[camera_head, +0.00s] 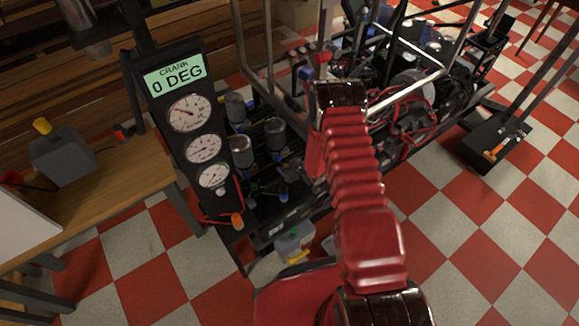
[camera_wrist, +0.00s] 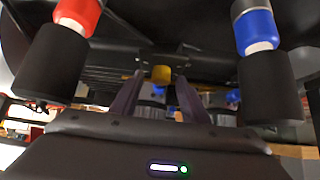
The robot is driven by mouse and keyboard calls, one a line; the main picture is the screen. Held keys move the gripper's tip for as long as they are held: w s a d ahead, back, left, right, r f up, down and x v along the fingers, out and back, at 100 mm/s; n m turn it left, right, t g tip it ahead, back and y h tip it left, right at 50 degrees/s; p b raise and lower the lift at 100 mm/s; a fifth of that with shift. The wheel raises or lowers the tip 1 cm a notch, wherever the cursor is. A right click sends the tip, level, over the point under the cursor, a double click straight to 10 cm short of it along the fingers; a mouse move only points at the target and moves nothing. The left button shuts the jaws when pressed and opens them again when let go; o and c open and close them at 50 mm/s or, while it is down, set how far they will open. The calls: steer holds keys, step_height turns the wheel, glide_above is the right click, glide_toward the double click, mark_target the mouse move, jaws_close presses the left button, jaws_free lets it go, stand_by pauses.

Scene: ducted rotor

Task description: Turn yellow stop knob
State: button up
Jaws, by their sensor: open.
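A small yellow knob (camera_wrist: 161,73) shows in the wrist view, on a dark frame straight ahead. It sits between the tips of my gripper's (camera_wrist: 160,80) two dark fingers in the picture. The fingers stand apart with nothing held. I cannot tell how far beyond the tips the knob lies, and no contact shows. In the head view my red arm reaches forward over the black rotor frame. My gripper's tips are hidden there behind the arm, and I cannot make out this knob.
A gauge panel (camera_head: 185,125) reading 0 DEG stands left of my arm. A grey box (camera_head: 62,155) with a yellow top piece sits on the wooden bench (camera_head: 125,185). Red-tipped (camera_wrist: 75,15) and blue-tipped (camera_wrist: 256,28) black cylinders flank the wrist view.

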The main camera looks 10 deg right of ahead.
steer(key=shift+c, duration=0.5)
steer(key=c, duration=0.9)
steer(key=shift+d, duration=0.25)
steer(key=shift+c, duration=0.3)
steer(key=shift+a, duration=0.1)
steer(key=shift+m+h, duration=0.5)
steer(key=shift+m, duration=0.1)
steer(key=shift+a+m+h, duration=0.2)
steer(key=shift+m+h, duration=0.5)
steer(key=shift+m, duration=0.2)
steer(key=shift+a+m+h, duration=0.2)
steer(key=shift+m+h, duration=0.5)
steer(key=shift+m, duration=0.2)
steer(key=shift+w+a+m+h, duration=0.1)
steer(key=shift+a+m+h, duration=0.05)
steer(key=shift+m+h, duration=0.65)
steer(key=shift+a+m+h, duration=0.1)
steer(key=shift+m+h, duration=0.5)
steer(key=shift+m, duration=0.4)
steer(key=shift+r+m+g, duration=0.1)
steer(key=shift+m+g, duration=0.2)
